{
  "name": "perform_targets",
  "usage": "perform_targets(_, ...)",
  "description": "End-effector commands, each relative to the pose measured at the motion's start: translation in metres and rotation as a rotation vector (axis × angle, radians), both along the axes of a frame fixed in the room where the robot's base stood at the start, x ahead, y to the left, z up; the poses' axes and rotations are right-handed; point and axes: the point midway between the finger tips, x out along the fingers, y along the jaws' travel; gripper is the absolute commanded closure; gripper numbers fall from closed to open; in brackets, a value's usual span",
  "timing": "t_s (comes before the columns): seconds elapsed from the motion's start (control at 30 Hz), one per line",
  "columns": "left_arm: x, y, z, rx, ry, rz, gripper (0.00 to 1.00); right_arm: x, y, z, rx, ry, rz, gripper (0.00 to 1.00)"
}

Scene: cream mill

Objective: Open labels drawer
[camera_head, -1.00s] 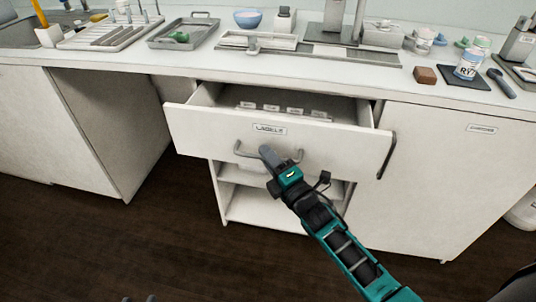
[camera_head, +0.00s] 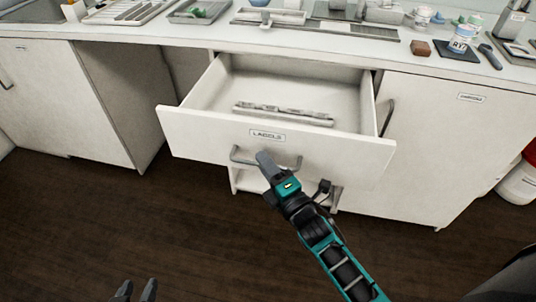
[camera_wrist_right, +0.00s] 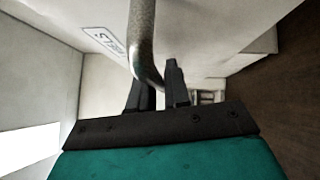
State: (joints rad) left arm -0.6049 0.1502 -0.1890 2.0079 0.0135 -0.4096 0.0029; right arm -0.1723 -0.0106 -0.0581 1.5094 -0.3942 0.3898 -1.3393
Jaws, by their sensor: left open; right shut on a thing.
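The labels drawer (camera_head: 200,137) is pulled well out of the counter in the head view, with a label reading LABELS on its front. Its curved metal handle (camera_head: 290,164) is held by my right gripper (camera_head: 264,160). In the right wrist view the handle (camera_wrist_right: 143,40) passes between the two dark fingers (camera_wrist_right: 160,90). Inside the drawer, towards the front, lies a row of small label pieces (camera_head: 283,113). My left gripper (camera_head: 137,291) shows at the bottom edge, open, empty and far from the drawer.
The countertop (camera_head: 205,32) above carries trays, a brown block (camera_head: 420,48) and a jar marked RY7 (camera_head: 460,42). A closed cabinet (camera_head: 440,150) is right of the drawer. Dark floor (camera_head: 90,220) lies clear in front.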

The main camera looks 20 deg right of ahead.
Motion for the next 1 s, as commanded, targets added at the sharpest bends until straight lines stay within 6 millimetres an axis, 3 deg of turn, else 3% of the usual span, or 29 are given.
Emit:
perform_targets(0.6,-0.0028,0.0013,-0.0017,0.002,0.005,0.003,0.57,-0.0101,0.0057,-0.0003,-0.001,0.001,-0.002,1.0)
perform_targets(0.63,-0.0029,0.0012,-0.0017,0.001,0.005,0.004,0.57,-0.0101,0.0057,-0.0003,-0.001,0.001,-0.002,0.82)
perform_targets(0.8,-0.003,0.0006,-0.0018,-0.002,0.008,0.006,0.57,-0.01,0.0059,-0.0002,-0.001,0.001,-0.001,0.66)
perform_targets(1.0,-0.0031,0.0003,-0.0017,-0.002,0.008,0.006,0.57,-0.0099,0.0064,0.0,-0.001,0.0,-0.001,0.63)
